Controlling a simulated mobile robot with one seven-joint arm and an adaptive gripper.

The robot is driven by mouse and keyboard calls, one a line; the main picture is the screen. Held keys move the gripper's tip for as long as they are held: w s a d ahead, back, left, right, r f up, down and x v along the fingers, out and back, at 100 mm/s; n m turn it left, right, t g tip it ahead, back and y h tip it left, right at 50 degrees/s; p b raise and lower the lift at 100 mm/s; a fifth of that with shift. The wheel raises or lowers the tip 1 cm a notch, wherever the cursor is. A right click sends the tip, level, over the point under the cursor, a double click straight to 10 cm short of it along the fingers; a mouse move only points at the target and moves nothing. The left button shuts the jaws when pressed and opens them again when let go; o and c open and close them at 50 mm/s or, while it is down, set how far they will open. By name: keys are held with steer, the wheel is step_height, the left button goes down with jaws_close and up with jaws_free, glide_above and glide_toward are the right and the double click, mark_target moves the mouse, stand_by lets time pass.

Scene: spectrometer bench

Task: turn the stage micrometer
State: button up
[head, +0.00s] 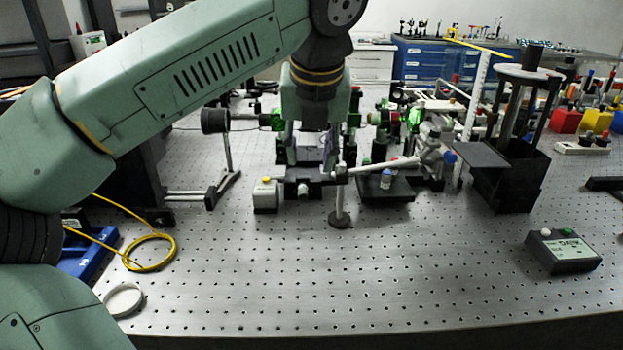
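My gripper (312,150) points straight down over the middle of the bench. Its two fingers are visibly apart, and no held thing can be made out between them. A low dark stage (322,172) with a small silver-ended fitting (303,190) at its front lies just below and in front of the fingertips. This fitting may be the stage micrometer, but it is too small to tell. My gripper and wrist hide part of the optics behind, and I cannot tell whether the fingertips touch anything.
A small box with a yellow button (265,196) is left of the stage. A control box (563,251) lies front right. The front of the perforated table is mostly clear.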

mark_target(303, 196)
steer(key=x, duration=0.3)
steer(key=p+x, duration=0.1)
steer(key=x, duration=0.3)
steer(key=p+x, duration=0.1)
steer(key=x, duration=0.2)
steer(key=shift+a+f, duration=0.35)
steer(key=shift+a, duration=0.1)
steer(key=shift+c, duration=0.5)
jaws_close()
